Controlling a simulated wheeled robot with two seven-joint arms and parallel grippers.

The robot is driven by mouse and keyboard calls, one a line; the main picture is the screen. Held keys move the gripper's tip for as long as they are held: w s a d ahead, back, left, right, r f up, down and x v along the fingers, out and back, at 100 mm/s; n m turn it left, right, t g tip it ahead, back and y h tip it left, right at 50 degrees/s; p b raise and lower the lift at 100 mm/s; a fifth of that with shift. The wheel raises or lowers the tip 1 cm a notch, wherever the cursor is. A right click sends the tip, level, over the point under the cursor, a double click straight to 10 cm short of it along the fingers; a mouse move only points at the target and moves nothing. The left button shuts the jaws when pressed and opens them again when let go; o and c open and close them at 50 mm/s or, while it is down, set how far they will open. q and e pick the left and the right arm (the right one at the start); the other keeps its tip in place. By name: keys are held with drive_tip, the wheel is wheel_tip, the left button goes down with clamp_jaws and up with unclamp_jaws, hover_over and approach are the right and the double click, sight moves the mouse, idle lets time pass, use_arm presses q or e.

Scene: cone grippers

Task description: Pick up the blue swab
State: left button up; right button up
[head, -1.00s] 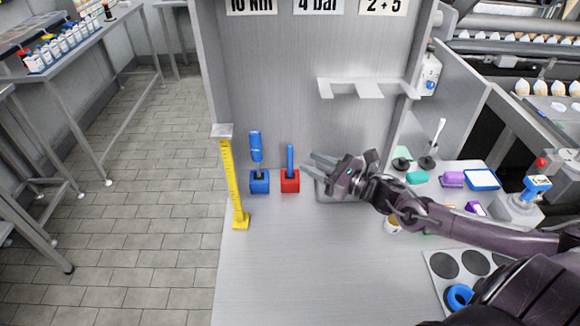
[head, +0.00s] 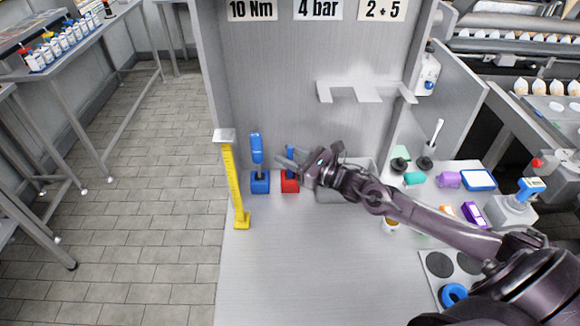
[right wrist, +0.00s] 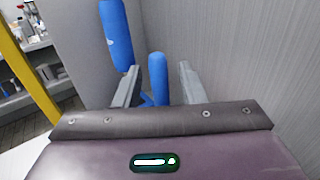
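A slim blue stick (head: 290,149), which looks like the blue swab, stands upright in a red block (head: 290,187). My right gripper (head: 285,160) reaches in from the right at the stick, its fingers partly covering it. In the right wrist view the gripper (right wrist: 158,88) is open, with the blue stick (right wrist: 158,72) between its two fingers. I see no clear grip on it. A thicker blue handled tool (head: 256,149) stands in a blue block (head: 260,183) just left; it also shows in the right wrist view (right wrist: 115,35). My left gripper is out of view.
A yellow post (head: 234,185) stands at the bench's left edge. A grey bin (head: 330,195) sits under my right forearm, and a grey wall bracket (head: 365,89) hangs above. Small items crowd the right side; the front middle of the bench (head: 300,270) is clear.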

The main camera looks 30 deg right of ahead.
drive_tip(key=shift+c, duration=0.4)
clamp_jaws()
drive_tip(key=shift+r, duration=0.15)
